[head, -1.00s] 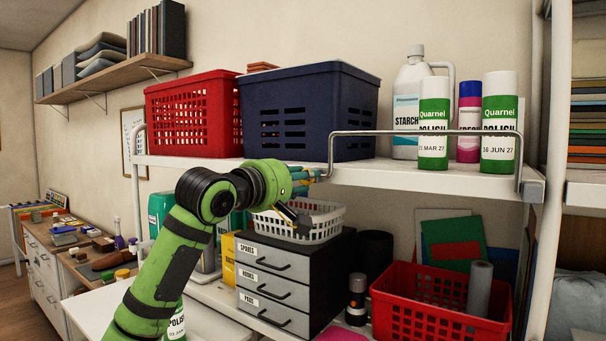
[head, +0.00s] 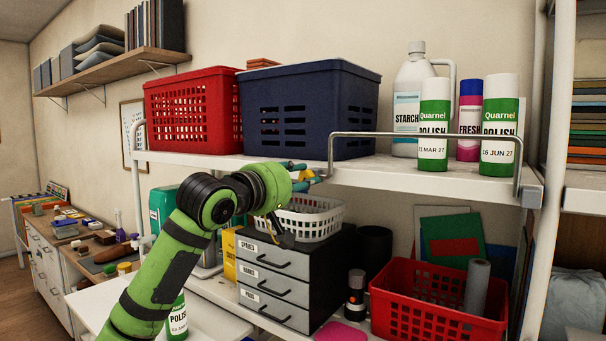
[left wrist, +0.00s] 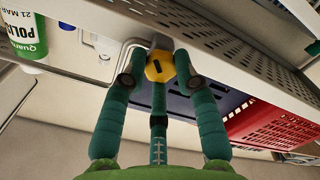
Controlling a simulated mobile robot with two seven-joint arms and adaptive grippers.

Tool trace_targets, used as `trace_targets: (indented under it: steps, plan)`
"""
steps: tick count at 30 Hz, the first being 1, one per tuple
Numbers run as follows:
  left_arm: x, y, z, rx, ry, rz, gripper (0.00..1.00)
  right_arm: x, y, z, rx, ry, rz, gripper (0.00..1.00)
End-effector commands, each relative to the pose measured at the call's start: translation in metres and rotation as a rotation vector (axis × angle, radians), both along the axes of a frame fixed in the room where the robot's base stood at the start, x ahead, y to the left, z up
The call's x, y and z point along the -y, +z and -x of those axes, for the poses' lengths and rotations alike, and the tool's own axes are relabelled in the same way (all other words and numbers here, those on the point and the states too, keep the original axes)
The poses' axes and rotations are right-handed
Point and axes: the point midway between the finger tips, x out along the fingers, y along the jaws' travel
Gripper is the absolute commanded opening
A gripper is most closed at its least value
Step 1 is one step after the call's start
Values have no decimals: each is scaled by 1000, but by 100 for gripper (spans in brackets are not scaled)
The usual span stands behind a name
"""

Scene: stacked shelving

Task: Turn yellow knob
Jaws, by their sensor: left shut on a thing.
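The yellow knob (left wrist: 158,67) shows in the left wrist view, with a dark slot mark on its face. It sits on a grey fitting at the underside of the upper shelf's edge. My left gripper (left wrist: 160,84) is shut on it, with teal fingers on both sides and a third finger below. In the head view my left gripper (head: 307,179) reaches under the front edge of the upper shelf (head: 430,177), left of the wire rail. The knob is mostly hidden by the fingers there. My right gripper is not in view.
A white basket (head: 305,219) on a drawer unit (head: 275,284) stands just below my left gripper. A red crate (head: 190,110), a blue crate (head: 310,145) and several bottles and cans stand on the shelf above. A wire rail (head: 425,134) runs along the shelf front.

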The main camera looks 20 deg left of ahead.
Motion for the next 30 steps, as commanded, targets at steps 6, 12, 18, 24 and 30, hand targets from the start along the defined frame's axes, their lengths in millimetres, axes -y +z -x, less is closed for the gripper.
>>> trace_targets:
  steps: [6,12,18,24,30]
  plan:
    - [0,0,0,33,1,-92,12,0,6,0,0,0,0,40]
    - [-1,2,0,40,1,-113,12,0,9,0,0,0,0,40]
    - [-1,3,0,115,1,-324,12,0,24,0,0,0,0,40]
    - [0,0,0,133,1,-364,12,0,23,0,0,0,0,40]
    - [-1,3,0,150,2,-413,12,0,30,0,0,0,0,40]
